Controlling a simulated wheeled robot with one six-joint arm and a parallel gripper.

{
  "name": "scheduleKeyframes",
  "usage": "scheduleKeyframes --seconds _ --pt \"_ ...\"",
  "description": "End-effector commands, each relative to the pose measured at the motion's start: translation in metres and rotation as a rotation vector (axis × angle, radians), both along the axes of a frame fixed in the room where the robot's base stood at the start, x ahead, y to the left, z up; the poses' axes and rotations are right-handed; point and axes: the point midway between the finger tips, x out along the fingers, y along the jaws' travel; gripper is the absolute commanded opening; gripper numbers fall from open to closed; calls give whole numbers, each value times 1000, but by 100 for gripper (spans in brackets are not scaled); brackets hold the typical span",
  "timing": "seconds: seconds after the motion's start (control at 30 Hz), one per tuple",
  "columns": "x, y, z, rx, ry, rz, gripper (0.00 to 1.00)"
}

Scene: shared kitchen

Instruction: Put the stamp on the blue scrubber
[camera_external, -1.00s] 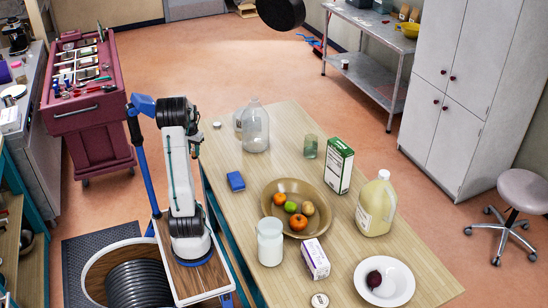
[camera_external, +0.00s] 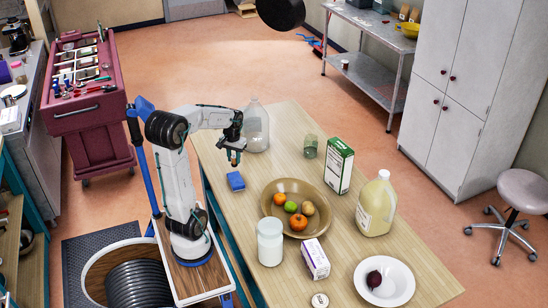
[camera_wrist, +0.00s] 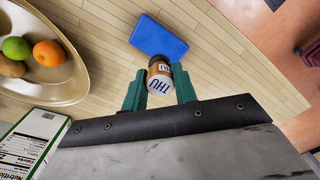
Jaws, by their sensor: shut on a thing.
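The blue scrubber (camera_external: 236,181) lies flat on the wooden table near its left edge. It also shows in the wrist view (camera_wrist: 158,37), just beyond my fingertips. My gripper (camera_external: 234,150) is above the table, close over the scrubber. In the wrist view my gripper (camera_wrist: 160,82) has its green fingers shut on the stamp (camera_wrist: 160,72), a small cylinder with brown sides and a white face lettered "THU". In the external view the stamp (camera_external: 234,160) hangs below the fingers, above the scrubber and apart from it.
A clear jug (camera_external: 256,128) stands just behind my gripper. A fruit bowl (camera_external: 268,212), a white jar (camera_external: 270,243), a green-white box (camera_external: 339,166) and a green glass (camera_external: 310,147) stand to the right. The table around the scrubber is bare.

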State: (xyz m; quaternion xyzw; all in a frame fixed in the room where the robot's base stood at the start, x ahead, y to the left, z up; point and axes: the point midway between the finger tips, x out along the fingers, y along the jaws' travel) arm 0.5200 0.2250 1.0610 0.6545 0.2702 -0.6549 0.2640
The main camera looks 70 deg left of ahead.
Motion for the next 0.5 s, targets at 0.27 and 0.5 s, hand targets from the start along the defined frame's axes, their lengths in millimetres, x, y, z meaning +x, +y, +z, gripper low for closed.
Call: scheduleKeyframes --seconds 0.27,0.5 --pt "0 0 -37 -1 3 13 4" --pt "-1 0 -70 -3 4 12 4"
